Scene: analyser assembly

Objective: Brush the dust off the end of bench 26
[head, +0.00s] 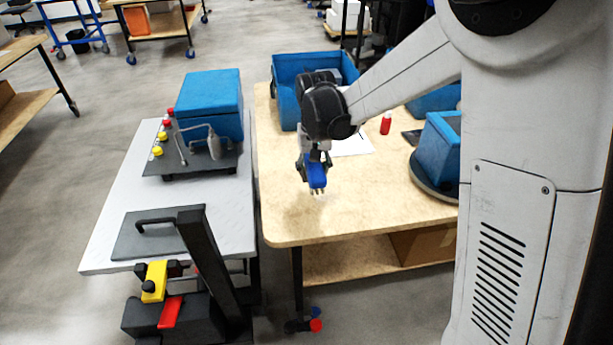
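A wooden-topped bench (292,222) stands in the middle of the head view, its rounded near end toward me. No bench number is legible. My gripper (315,166) points down over the near left part of this bench. It appears shut on a small blue brush (317,176) with short pale tufts at its lower end. The tufts are close above the bench top; I cannot tell whether they touch it. The top is mottled tan, and I cannot make out dust for certain.
A blue bin (287,108), a white sheet (352,146), a red bottle (386,124) and a blue unit (438,150) stand on the bench. A grey table (105,237) with a blue-covered instrument (209,100) stands left. The bench's near end is clear.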

